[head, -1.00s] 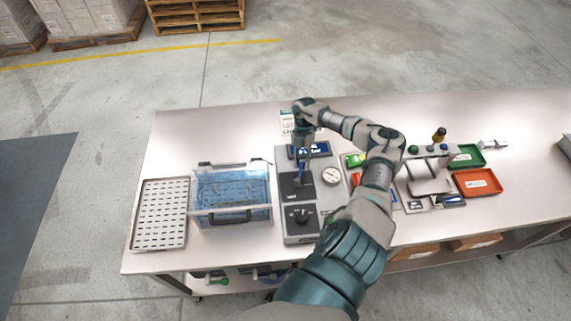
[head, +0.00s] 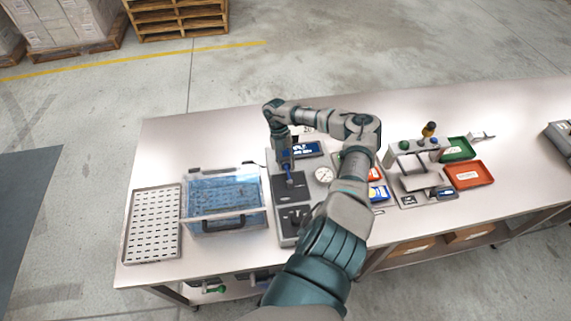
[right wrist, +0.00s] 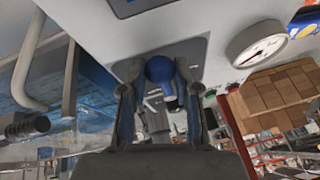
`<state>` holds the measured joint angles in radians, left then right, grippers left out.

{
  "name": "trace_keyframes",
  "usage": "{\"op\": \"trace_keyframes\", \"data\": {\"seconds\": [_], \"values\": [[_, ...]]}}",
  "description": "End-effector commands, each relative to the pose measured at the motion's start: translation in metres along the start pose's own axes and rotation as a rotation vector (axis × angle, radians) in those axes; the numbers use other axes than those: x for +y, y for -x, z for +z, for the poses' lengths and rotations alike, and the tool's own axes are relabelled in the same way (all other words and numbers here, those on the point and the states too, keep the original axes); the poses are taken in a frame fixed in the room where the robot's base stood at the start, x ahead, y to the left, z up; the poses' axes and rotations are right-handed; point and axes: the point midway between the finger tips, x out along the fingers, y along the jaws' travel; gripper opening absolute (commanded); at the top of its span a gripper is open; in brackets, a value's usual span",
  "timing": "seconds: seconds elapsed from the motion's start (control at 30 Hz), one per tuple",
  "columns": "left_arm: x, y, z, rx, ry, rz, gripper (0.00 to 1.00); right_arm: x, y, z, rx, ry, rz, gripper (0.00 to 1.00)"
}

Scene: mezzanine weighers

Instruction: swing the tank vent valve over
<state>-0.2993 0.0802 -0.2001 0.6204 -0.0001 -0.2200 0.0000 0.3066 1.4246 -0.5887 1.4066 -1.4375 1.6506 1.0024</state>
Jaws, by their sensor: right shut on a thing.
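The vent valve (right wrist: 158,70) shows a rounded blue handle above a dark plate (head: 293,197) on the grey control panel (head: 288,239). My right gripper (head: 288,172) reaches down over this plate from above. In the right wrist view its two fingers (right wrist: 160,88) lie on either side of the blue handle and are shut on it. The fingers hide part of the handle, and its exact angle is hard to read. The clear blue-tinted tank (head: 225,195) stands just left of the panel. My left gripper is not in view.
A round gauge (head: 324,175) and a lower black knob (head: 295,216) sit on the panel close by. A slotted tray (head: 153,225) lies left of the tank. A small stand (head: 418,165), a green tray (head: 457,149) and a red tray (head: 469,175) are to the right.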

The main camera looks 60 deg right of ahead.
Motion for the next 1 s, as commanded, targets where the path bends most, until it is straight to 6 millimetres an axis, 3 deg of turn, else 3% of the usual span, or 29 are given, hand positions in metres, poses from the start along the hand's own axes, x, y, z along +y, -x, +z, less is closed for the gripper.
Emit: {"op": "trace_keyframes", "data": {"seconds": [0.03,0.17,0.2,0.3,0.67,0.77,1.0], "values": [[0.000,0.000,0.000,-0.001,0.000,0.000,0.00,0.000,0.008,0.005,-0.022,-0.008,0.013,0.00],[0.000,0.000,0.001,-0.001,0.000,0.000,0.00,0.000,0.008,0.005,-0.022,-0.008,0.013,0.00],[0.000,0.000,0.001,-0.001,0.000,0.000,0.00,0.000,0.008,0.005,-0.022,-0.008,0.013,0.36],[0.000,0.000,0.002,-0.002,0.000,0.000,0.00,0.000,0.007,0.004,-0.019,-0.007,0.011,0.56],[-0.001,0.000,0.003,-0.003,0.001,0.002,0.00,0.002,0.009,-0.002,-0.013,-0.005,0.006,0.56],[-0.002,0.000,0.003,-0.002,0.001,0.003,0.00,0.003,0.021,-0.002,-0.014,-0.005,0.007,0.56],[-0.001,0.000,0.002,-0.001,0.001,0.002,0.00,0.004,0.078,0.003,-0.012,-0.004,0.013,0.56]]}}
